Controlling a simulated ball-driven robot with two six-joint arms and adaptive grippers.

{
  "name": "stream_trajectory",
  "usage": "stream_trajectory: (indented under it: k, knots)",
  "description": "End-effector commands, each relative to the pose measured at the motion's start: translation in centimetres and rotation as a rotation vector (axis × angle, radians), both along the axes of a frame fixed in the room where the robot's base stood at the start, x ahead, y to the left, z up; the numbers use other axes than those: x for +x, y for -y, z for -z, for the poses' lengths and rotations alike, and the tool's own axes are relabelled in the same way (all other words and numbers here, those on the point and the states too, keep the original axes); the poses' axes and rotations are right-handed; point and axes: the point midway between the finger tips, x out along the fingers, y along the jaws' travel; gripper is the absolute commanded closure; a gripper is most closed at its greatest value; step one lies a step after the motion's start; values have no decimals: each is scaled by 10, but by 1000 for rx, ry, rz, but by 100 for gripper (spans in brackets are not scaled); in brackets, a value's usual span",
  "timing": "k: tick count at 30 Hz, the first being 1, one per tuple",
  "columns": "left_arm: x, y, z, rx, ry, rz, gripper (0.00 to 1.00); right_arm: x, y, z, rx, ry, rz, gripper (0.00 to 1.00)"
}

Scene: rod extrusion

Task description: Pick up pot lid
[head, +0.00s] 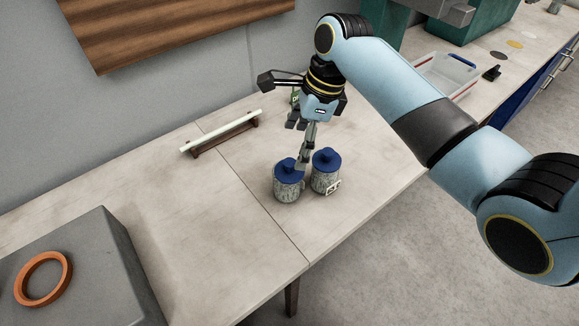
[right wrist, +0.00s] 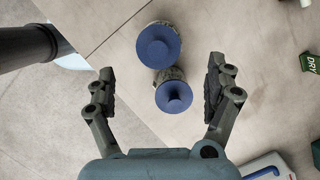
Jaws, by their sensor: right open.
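Two grey mottled pots with blue knobbed lids stand side by side on the table. In the head view, the left pot (head: 289,190) has its lid (head: 285,165) on, and the right pot (head: 325,182) has its lid (head: 327,158) on. My right gripper (head: 301,143) is above and behind them, open and empty, with a finger reaching down near the left lid. In the right wrist view, the upper lid (right wrist: 158,46) and lower lid (right wrist: 174,97) lie between the spread fingers of my right gripper (right wrist: 161,72). My left gripper is not in view.
A white bar on a brown stand (head: 222,133) lies behind the pots. A grey block (head: 110,265) with an orange ring (head: 43,278) is at the front left. A clear tray (head: 446,74) stands at the back right. A green item marked DRY (right wrist: 309,62) is beside the gripper.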

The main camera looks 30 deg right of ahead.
Motion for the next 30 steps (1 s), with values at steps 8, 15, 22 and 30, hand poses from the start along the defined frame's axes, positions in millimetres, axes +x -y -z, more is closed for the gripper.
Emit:
stream_trajectory:
  k: [8,15,22,30]
  knots:
    - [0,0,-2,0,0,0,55,2,-9,26,1,1,-1,13]
    - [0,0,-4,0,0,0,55,5,-19,60,-1,2,-3,13]
    - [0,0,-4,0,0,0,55,5,-19,66,-3,3,-3,13]
    - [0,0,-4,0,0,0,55,5,-19,65,-3,3,-3,40]
